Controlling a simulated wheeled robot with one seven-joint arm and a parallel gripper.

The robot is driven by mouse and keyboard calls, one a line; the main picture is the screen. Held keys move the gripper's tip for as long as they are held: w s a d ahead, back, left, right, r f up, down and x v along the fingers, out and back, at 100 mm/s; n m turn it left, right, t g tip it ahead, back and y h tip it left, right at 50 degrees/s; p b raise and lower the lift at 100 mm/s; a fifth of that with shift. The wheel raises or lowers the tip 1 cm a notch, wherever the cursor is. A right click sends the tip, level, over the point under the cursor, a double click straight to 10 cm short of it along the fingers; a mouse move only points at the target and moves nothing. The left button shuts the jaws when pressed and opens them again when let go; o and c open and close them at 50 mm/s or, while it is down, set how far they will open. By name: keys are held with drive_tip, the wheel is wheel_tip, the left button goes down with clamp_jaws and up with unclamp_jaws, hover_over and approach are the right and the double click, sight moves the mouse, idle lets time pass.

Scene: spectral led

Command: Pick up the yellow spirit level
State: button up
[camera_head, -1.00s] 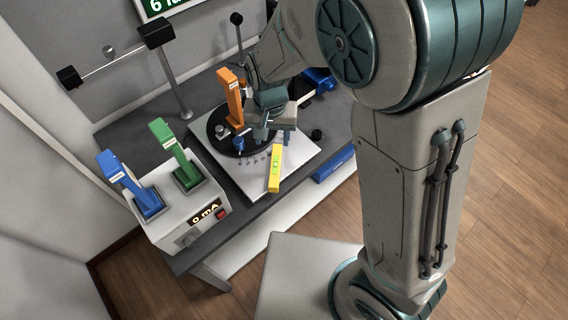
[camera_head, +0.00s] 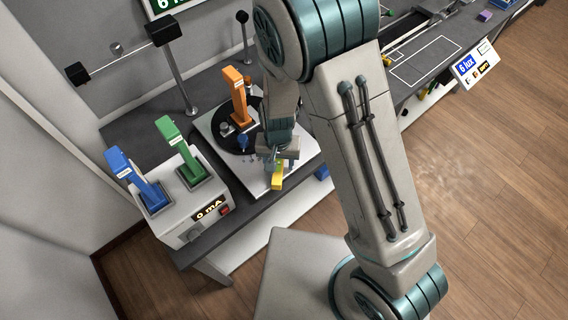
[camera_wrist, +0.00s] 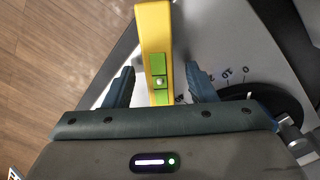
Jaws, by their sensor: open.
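The yellow spirit level (camera_head: 278,180) lies near the front edge of the light plate on the bench. In the head view my gripper (camera_head: 277,160) is over it and hides much of it. In the wrist view the spirit level (camera_wrist: 153,30), with its green vial window, runs lengthwise between the two fingers of my open gripper (camera_wrist: 158,86). A gap shows on each side, so neither finger appears to touch it. Its lower end is hidden behind the gripper body.
A black round dial and an orange upright block (camera_head: 238,98) stand just behind the gripper. A white meter box (camera_head: 190,205) with blue and green handles is at the left. A post (camera_head: 178,80) carrying a rod stands behind. Wooden floor lies in front.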

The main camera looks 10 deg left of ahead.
drive_tip(key=shift+f, duration=0.25)
clamp_jaws()
drive_tip(key=shift+r, duration=0.1)
